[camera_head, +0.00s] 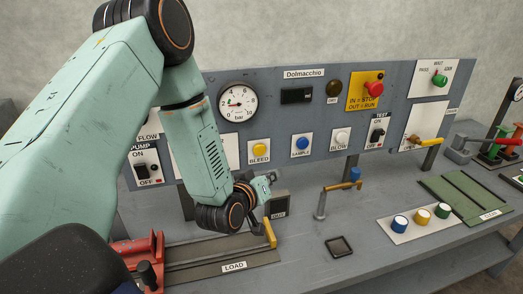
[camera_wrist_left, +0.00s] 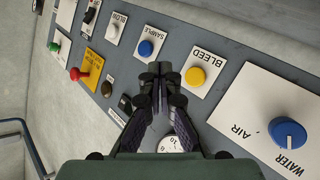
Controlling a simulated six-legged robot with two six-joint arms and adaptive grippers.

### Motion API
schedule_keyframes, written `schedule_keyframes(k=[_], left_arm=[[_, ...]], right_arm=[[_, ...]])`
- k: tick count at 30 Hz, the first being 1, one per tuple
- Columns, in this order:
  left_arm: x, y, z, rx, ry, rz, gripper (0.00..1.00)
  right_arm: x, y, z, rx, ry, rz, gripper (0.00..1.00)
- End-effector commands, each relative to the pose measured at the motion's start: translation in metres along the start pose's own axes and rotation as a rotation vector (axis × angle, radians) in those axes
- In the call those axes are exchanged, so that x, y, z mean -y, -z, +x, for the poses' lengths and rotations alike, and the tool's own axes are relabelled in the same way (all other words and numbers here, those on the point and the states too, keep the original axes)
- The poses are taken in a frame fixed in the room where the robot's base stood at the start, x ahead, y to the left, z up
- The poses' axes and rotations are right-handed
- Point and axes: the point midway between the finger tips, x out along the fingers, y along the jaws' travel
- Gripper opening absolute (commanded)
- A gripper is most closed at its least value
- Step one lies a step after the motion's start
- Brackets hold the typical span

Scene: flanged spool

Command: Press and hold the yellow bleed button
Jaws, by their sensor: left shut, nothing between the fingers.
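The yellow bleed button (camera_head: 260,150) sits on a white plate marked BLEED on the grey panel. In the left wrist view the same button (camera_wrist_left: 195,76) is in plain sight. My left gripper (camera_head: 273,176) is shut and empty, in front of the panel and below the bleed button in the head view. In the left wrist view its closed fingertips (camera_wrist_left: 160,72) appear beside the button, over the gap between the BLEED and SAMPLE plates. They do not cover the button, and I see no contact with it. My right gripper is not in view.
The blue sample button (camera_head: 302,143) and white blow button (camera_head: 340,137) are beside the bleed button. A red stop button (camera_head: 375,89) is higher up. A pressure gauge (camera_head: 238,103) is above. A yellow-handled lever (camera_head: 269,232) stands below my wrist.

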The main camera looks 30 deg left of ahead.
Motion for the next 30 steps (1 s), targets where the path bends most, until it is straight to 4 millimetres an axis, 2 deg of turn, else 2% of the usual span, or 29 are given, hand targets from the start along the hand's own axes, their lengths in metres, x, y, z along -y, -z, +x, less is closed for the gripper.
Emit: schedule_keyframes(k=[7,21,30], left_arm=[[0.004,0.004,0.007,0.001,0.0,-0.001,0.0],[0.033,0.034,0.049,0.0,-0.002,0.002,0.0],[0.043,0.044,0.064,0.002,-0.002,0.002,0.0]], right_arm=[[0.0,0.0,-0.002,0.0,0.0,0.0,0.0],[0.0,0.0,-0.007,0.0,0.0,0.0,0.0],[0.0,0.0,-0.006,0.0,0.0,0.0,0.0]])
